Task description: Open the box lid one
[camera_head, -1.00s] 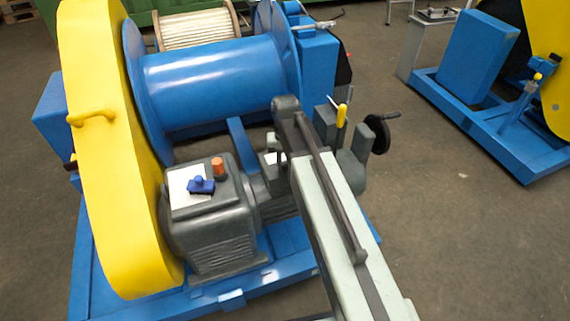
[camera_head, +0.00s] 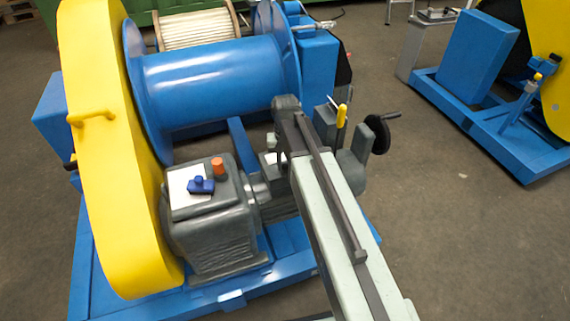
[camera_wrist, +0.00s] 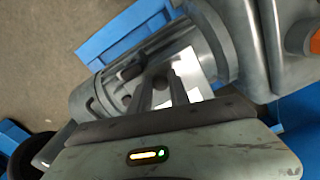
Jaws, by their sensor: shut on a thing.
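A grey motor (camera_wrist: 110,95) lies along a blue frame, joined to the dark grey gearbox (camera_head: 215,225). A small box with a pale, whitish face (camera_wrist: 187,64) sits on the motor; this looks like the lid, but its edges are partly hidden by my fingers. My gripper (camera_wrist: 163,78) reaches onto it with two narrow dark fingers close together, shut on a small part of the lid. The held part is mostly hidden between the fingertips. I cannot tell whether the lid is raised. In the head view my arm hides most of the box.
A yellow chain guard (camera_head: 115,190) stands left, with a blue drum (camera_head: 215,80) behind. The gearbox top bears an orange cap (camera_head: 217,167) and a blue knob (camera_head: 201,185). A yellow-handled lever (camera_head: 341,117) and a black handwheel (camera_head: 377,133) stand close right of my arm.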

